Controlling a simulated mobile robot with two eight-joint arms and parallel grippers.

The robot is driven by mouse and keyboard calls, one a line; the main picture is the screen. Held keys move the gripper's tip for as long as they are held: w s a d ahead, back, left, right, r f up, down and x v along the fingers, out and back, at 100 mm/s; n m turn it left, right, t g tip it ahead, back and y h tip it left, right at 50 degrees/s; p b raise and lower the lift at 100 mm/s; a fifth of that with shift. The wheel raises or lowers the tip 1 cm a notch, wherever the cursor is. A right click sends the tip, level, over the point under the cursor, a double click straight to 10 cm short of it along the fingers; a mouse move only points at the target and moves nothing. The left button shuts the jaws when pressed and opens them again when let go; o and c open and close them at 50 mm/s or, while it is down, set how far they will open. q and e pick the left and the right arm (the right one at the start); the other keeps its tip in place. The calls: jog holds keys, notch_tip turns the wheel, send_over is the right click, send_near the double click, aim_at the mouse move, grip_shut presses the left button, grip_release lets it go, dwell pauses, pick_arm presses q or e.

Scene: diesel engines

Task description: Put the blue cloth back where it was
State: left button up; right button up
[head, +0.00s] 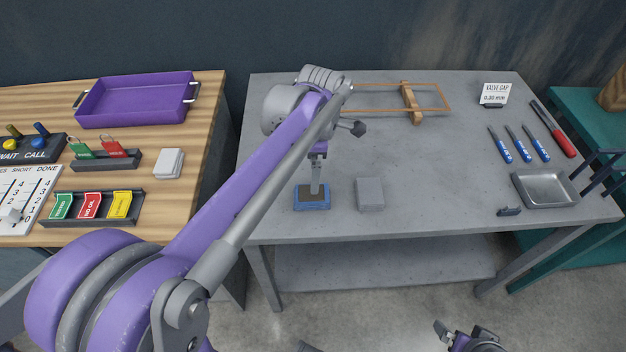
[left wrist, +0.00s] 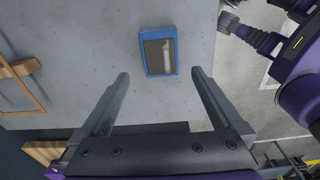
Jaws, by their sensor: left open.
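A blue rectangular piece (head: 312,203) with a dark brown-grey middle lies near the front edge of the grey table (head: 440,205). It is the only flat blue thing near my left gripper; I cannot tell for sure that it is cloth. It also shows in the left wrist view (left wrist: 158,52), just beyond the fingertips. My left gripper (left wrist: 160,75) is open and empty, its fingers spread wider than the blue piece; in the head view it (head: 317,186) points down at it. My right gripper (head: 455,335) is low, in front of the table; its jaws are unclear.
A grey block (head: 370,194) stands right of the blue piece. A wooden-handled frame (head: 410,102), blue-handled tools (head: 520,144) and a metal tray (head: 545,188) lie further off. A wooden bench (head: 205,130) with a purple tray (head: 135,100) stands left. The table's middle is clear.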

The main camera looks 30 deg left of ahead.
pick_arm(q)
jog(key=s+d+f+m+t, duration=0.2)
jog(key=s+m, duration=0.6)
jog(key=m, duration=0.4)
jog(key=s+d+f+m+t, duration=0.3)
jog(key=s+f+m, duration=0.3)
jog(key=m, duration=0.6)
jog(key=s+d, duration=0.1)
jog(key=s, duration=0.1)
jog(key=shift+s+d+f+h, duration=0.15)
jog(key=shift+s+f+h, duration=0.1)
jog(key=shift+s+h, duration=0.1)
